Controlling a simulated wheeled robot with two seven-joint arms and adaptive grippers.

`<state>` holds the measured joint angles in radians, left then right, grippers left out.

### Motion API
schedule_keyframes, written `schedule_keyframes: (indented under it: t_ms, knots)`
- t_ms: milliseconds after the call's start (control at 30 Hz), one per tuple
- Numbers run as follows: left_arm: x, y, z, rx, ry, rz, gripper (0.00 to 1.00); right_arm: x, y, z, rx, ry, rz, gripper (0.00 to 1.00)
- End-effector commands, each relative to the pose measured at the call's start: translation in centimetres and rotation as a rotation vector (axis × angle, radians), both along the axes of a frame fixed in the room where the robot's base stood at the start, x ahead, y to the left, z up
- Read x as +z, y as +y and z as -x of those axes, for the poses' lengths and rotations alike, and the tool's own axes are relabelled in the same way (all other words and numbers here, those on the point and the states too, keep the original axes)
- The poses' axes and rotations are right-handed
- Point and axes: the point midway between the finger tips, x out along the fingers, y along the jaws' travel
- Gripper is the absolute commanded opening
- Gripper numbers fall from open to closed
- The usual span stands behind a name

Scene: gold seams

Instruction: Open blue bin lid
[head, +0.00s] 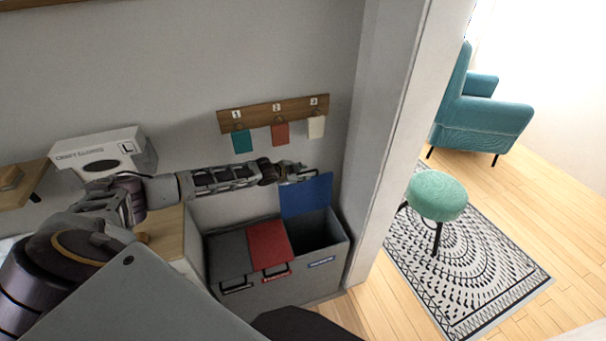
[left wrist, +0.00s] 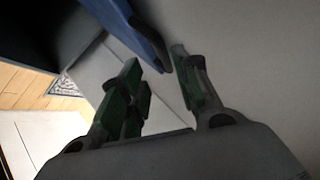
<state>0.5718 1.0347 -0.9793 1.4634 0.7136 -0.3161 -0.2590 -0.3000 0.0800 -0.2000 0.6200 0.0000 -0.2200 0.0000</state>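The blue lid (head: 308,196) of the three-part bin (head: 310,287) stands raised, close to upright, at the back of the right compartment, and the dark inside shows below it. My left gripper (head: 298,173) is at the lid's upper edge. In the left wrist view its fingers (left wrist: 158,68) are apart, with a gap between them. The blue lid (left wrist: 143,28) reaches down to the fingertips there, its lower end close beside the right finger. I cannot tell whether they touch. My right gripper is not in view.
The grey lid (head: 228,254) and red lid (head: 269,245) lie shut. A hook rail (head: 258,113) with colored tags is on the wall above. A white wall end (head: 392,140) stands close right of the bin. A white box (head: 104,153) is at left.

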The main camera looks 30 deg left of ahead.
Motion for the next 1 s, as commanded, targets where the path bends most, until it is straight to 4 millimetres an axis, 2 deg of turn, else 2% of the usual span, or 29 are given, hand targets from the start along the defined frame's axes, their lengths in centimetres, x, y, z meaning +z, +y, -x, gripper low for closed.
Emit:
schedule_keyframes:
  t_ms: [400, 1000]
  knots:
    - [1.4, 0.4, 2.1, -0.001, 0.001, -0.001, 0.32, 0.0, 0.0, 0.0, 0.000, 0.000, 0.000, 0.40]
    - [1.6, 0.4, 2.4, -0.001, 0.002, -0.001, 0.32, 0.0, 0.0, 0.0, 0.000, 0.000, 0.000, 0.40]
